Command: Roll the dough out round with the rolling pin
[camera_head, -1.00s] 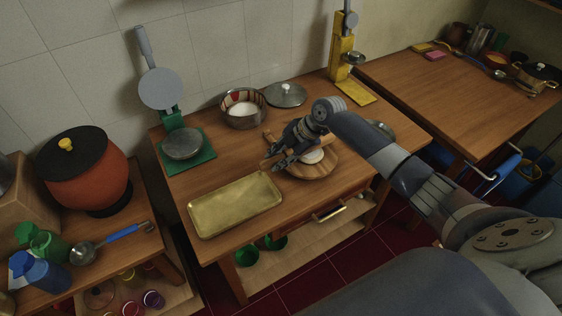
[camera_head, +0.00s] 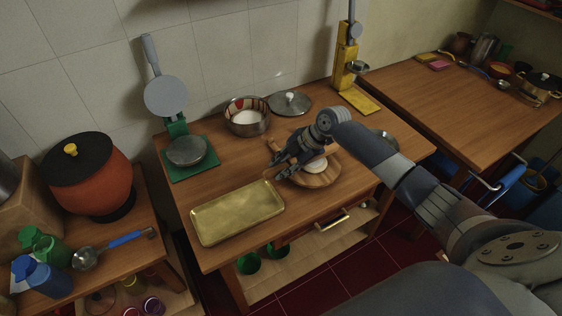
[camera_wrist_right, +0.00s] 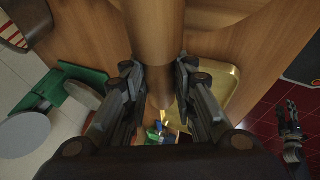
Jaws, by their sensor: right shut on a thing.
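The pale dough (camera_head: 316,165) lies on a round wooden board (camera_head: 322,180) near the table's front edge. My right gripper (camera_head: 278,163) is over the left part of the board, partly hiding it. In the right wrist view this gripper (camera_wrist_right: 160,85) is shut on the wooden rolling pin (camera_wrist_right: 154,35), whose rounded end points down between the fingers. The pin is mostly hidden in the head view. I cannot tell whether it touches the dough. My left gripper (camera_wrist_right: 290,128) shows small at the right of the wrist view, away from the board; its opening is unclear.
A brass tray (camera_head: 238,212) lies left of the board. A green press (camera_head: 188,155), a pot (camera_head: 246,118), a lid (camera_head: 290,102) and a yellow press (camera_head: 347,70) stand behind. A red pot (camera_head: 88,180) is on the left counter. Some table is bare around the tray.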

